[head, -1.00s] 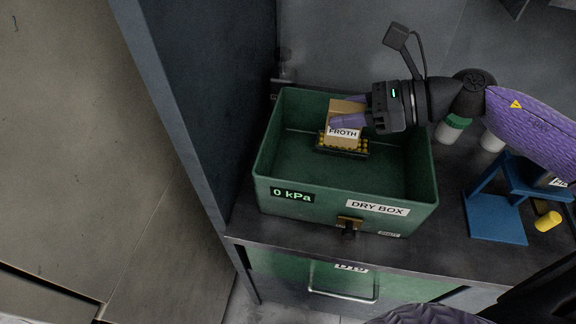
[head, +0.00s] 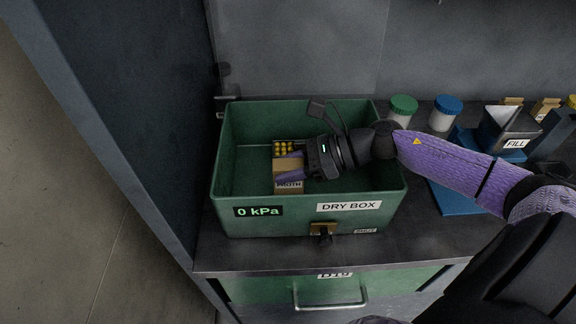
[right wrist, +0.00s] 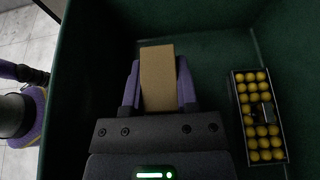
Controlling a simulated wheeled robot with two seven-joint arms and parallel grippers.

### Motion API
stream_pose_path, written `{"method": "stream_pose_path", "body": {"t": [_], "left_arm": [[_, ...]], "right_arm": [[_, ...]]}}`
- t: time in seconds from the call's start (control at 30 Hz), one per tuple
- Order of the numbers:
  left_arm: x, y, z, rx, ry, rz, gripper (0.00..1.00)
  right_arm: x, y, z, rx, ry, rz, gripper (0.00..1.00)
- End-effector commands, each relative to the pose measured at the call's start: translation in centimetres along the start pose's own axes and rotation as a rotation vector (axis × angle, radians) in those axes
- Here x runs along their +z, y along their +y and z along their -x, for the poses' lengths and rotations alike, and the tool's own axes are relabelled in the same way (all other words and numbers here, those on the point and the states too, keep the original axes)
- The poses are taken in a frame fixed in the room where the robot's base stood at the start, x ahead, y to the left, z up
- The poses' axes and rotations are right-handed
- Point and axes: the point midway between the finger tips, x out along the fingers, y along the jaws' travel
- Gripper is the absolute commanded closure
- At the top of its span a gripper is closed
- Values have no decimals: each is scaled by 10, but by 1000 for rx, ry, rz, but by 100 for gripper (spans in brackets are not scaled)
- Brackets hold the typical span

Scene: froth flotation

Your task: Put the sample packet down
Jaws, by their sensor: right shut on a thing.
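My right gripper (head: 290,177) reaches in from the right and is shut on the packet. In the right wrist view the packet (right wrist: 158,78) stands between the two purple fingers, with the box floor around it. I cannot tell whether the packet touches the floor.
A small tray of yellow balls (head: 283,147) lies in the box behind the packet, also in the wrist view (right wrist: 258,115). Jars with green (head: 404,104) and blue lids (head: 449,105) and a FILL hopper (head: 510,130) stand to the right. The box's left part is free.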

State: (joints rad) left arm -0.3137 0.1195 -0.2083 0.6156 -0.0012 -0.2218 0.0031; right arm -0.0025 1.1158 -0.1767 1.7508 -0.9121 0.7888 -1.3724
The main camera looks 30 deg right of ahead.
Motion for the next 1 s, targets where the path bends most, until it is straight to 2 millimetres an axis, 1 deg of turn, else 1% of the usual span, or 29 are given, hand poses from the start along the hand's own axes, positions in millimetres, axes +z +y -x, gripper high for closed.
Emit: {"method": "stream_pose_path", "body": {"t": [0.2, 0.33, 0.37, 0.4, 0.47, 0.5, 0.53, 0.9, 1.0], "left_arm": [[3, -5, -7, -8, -8, -2, 41], [4, -6, -8, -10, -11, -2, 41], [5, -6, -8, -10, -11, -2, 41], [5, -6, -8, -10, -12, -2, 41], [5, -6, -8, -10, -11, -2, 41], [4, -6, -8, -10, -11, -2, 41], [4, -6, -8, -10, -11, -2, 41], [1, -1, -8, -2, -4, 2, 41], [-1, 0, -1, 0, 1, 3, 41]], "right_arm": [[-8, 0, -3, 0, 0, -1, 100], [-9, 0, -4, 0, 0, -2, 100], [-9, 0, -4, 1, 0, -2, 60], [-9, 0, -4, 1, 0, -3, 52], [-10, 1, -4, 2, 1, -4, 39], [-10, 1, -4, 2, 1, -5, 31], [-10, 1, -4, 2, 1, -5, 27], [-11, 2, -5, 5, 1, -10, 27], [-4, 2, -2, 5, 1, -9, 27]]}}
